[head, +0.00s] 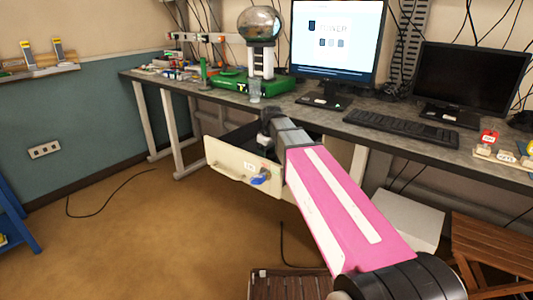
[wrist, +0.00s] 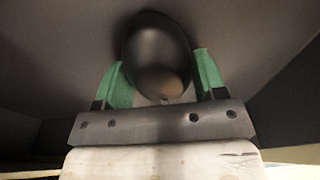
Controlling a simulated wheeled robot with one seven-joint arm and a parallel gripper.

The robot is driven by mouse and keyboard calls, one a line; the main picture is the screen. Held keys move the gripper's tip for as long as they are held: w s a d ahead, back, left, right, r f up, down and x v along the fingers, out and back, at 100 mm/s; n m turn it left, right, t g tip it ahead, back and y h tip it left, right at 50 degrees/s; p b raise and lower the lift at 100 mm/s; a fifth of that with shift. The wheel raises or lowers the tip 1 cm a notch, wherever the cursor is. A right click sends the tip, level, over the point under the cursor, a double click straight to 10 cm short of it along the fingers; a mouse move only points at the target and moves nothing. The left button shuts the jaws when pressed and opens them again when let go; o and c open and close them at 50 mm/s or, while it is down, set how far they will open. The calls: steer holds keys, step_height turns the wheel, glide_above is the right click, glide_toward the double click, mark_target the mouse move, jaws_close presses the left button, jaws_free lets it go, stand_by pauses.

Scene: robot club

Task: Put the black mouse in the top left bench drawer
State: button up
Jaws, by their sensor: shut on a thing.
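The black mouse (wrist: 157,55) is in the wrist view, dark and rounded, between the green-padded fingers of my gripper (wrist: 160,85). My gripper is shut on it. In the head view my gripper (head: 268,122) is over the open drawer (head: 236,166), near its back right part. The mouse cannot be made out in the head view, where my arm covers that part. In the wrist view dark grey surfaces surround the mouse; its exact height over the drawer floor cannot be told.
The grey bench (head: 300,108) runs along the wall above the drawer. It bears a lit monitor (head: 335,45), a dark monitor (head: 470,78), a keyboard (head: 405,127) and a globe-topped machine on a green base (head: 255,86). A wooden stool (head: 490,250) stands at right.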

mark_target(270, 151)
steer(key=shift+f, duration=0.1)
steer(key=o, duration=0.9)
steer(key=shift+o, duration=0.2)
step_height(270, 151, up, 12)
steer(key=s+d, duration=0.1)
steer(key=shift+d, duration=0.2)
